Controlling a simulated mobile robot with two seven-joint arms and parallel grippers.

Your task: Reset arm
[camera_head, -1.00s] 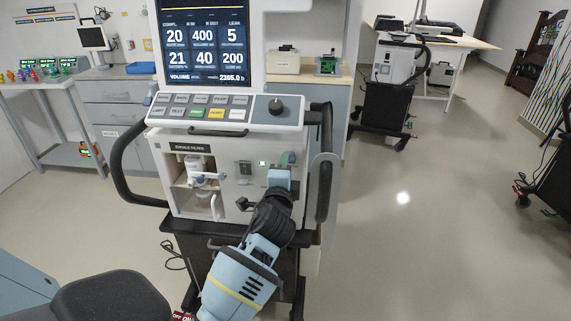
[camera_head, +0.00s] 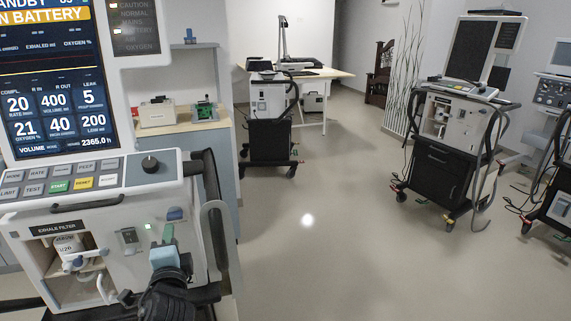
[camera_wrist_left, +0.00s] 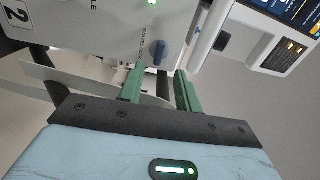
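My left gripper (camera_head: 168,235) is in front of the ventilator (camera_head: 205,262), near the right side of its lower front panel. In the left wrist view, its two green fingers (camera_wrist_left: 158,88) stand apart with an empty gap between them. A blue knob (camera_head: 177,214) sits on the panel just above the fingertips. It also shows in the left wrist view (camera_wrist_left: 160,52), beyond the gap and apart from the fingers. My right gripper is not in view.
The ventilator's screen (camera_head: 45,95) reads standby on battery. A green light (camera_head: 148,226) is lit left of the gripper. An open exhale filter bay (camera_head: 75,262) is further left. Another ventilator (camera_head: 440,130) stands at the right. The middle floor is clear.

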